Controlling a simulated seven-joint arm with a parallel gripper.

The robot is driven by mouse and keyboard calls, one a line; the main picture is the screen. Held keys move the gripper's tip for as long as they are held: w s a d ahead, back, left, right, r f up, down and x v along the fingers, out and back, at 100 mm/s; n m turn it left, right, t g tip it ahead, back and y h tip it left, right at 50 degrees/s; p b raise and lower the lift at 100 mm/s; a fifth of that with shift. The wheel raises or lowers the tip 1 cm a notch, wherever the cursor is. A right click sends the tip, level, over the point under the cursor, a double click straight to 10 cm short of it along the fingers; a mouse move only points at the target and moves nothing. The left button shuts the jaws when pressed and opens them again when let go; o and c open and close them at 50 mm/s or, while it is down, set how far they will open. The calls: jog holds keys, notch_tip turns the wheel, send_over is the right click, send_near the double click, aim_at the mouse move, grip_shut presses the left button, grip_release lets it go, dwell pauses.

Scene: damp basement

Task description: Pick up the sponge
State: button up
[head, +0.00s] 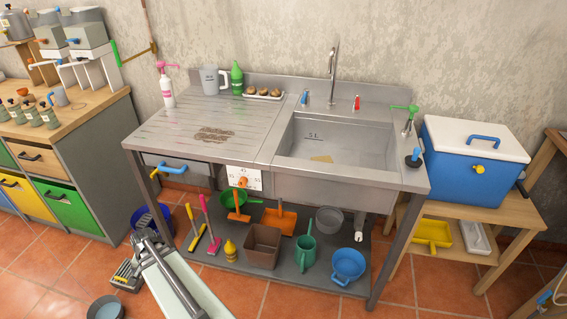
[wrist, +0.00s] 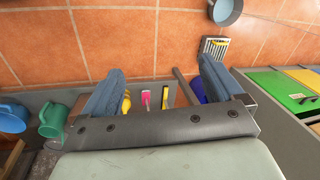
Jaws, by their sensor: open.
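A flat tan-yellow piece, which looks like the sponge (head: 320,158), lies on the floor of the steel sink basin (head: 350,143), near its front. It is small in the picture, and no sponge shows in the wrist view. My gripper (wrist: 160,68) is open and empty, its two blue-grey fingers wide apart. It is low, in front of the sink unit's left side, well below and left of the basin. In the head view my arm reaches up from the bottom edge there.
A tall tap (head: 333,70) rises behind the basin. A pink-topped bottle (head: 167,88), grey jug (head: 210,80) and green bottle (head: 237,77) stand at the back left. A blue cooler (head: 470,160) stands right. Buckets and brushes fill the lower shelf. The drainboard (head: 190,115) is mostly clear.

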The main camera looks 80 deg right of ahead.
jog(key=s+d+r+m+t+h, duration=0.3)
jog(key=d+r+m, duration=0.4)
jog(key=d+r, duration=1.3)
jog(key=s+d+r+m+t+h, duration=0.1)
jog(key=s+d+r+m+h, duration=0.25)
jog(key=s+d+r, duration=0.45)
jog(key=s+d+r+m+h, duration=0.2)
jog(key=s+d+r+m, duration=0.25)
jog(key=d+r, duration=0.65)
jog(key=m+g+y, duration=0.1)
jog(key=g+y, duration=0.5)
jog(key=y, duration=0.2)
send_over(322, 159)
notch_tip(322, 159, down, 14)
jog(key=r, duration=0.1)
jog(key=f, duration=0.4)
jog(key=a+f, duration=0.1)
jog(key=f, duration=0.1)
jog(key=shift+w+f, duration=0.1)
jog(key=shift+f, duration=0.2)
jog(key=shift+d+f, duration=0.2)
jog(key=shift+f, duration=1.2)
jog(key=shift+d+f, duration=0.15)
jog(key=shift+f, duration=1.2)
